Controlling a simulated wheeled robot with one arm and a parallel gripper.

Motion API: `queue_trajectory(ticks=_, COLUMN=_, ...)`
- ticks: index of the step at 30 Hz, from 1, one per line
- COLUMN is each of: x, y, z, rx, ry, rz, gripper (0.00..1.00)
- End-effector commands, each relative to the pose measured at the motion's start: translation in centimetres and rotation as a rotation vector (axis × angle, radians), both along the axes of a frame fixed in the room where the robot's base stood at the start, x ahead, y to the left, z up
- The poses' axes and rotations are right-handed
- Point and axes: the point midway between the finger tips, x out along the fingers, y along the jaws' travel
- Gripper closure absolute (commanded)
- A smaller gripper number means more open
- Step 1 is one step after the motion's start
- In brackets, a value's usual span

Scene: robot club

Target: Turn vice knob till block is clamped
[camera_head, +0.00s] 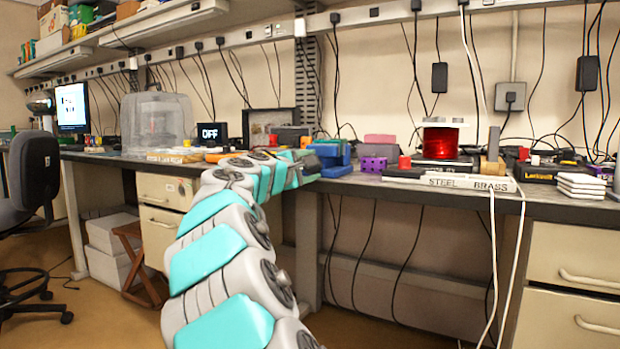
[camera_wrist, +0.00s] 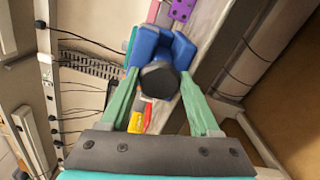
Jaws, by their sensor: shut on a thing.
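The blue vice (camera_head: 335,158) stands near the front edge of the workbench, and in the wrist view (camera_wrist: 153,44) it lies straight ahead of my gripper. Its dark, faceted knob (camera_wrist: 158,78) faces the wrist camera. My gripper (camera_wrist: 160,84) has its two green fingers on either side of the knob and is shut on it. In the head view my gripper (camera_head: 308,163) is at the vice's left side, and the knob is hidden there. I cannot make out a block between the jaws or tell whether one is clamped.
A purple dotted block (camera_head: 373,164) sits right of the vice, with a pink block (camera_head: 380,139) behind. A red spool (camera_head: 440,143) and a box labelled steel and brass (camera_head: 462,184) are farther right. A printer-like enclosure (camera_head: 155,120) stands left. Cables hang along the wall.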

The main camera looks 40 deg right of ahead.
Motion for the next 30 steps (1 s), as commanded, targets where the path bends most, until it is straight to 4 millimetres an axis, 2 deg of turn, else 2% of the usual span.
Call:
queue_trajectory(ticks=1, x=0.0, y=-0.04, z=-0.66, rx=0.018, ry=-0.042, rz=0.0, gripper=0.93)
queue_trajectory(ticks=3, x=-0.06, y=-0.11, z=-0.75, rx=0.043, ry=-0.101, rz=-0.002, gripper=0.93)
queue_trajectory(ticks=15, x=-0.05, y=0.0, z=-0.63, rx=0.157, ry=-0.378, rz=-0.001, gripper=0.92)
queue_trajectory(ticks=30, x=0.02, y=0.02, z=-0.24, rx=0.179, ry=-0.432, rz=0.001, gripper=0.91)
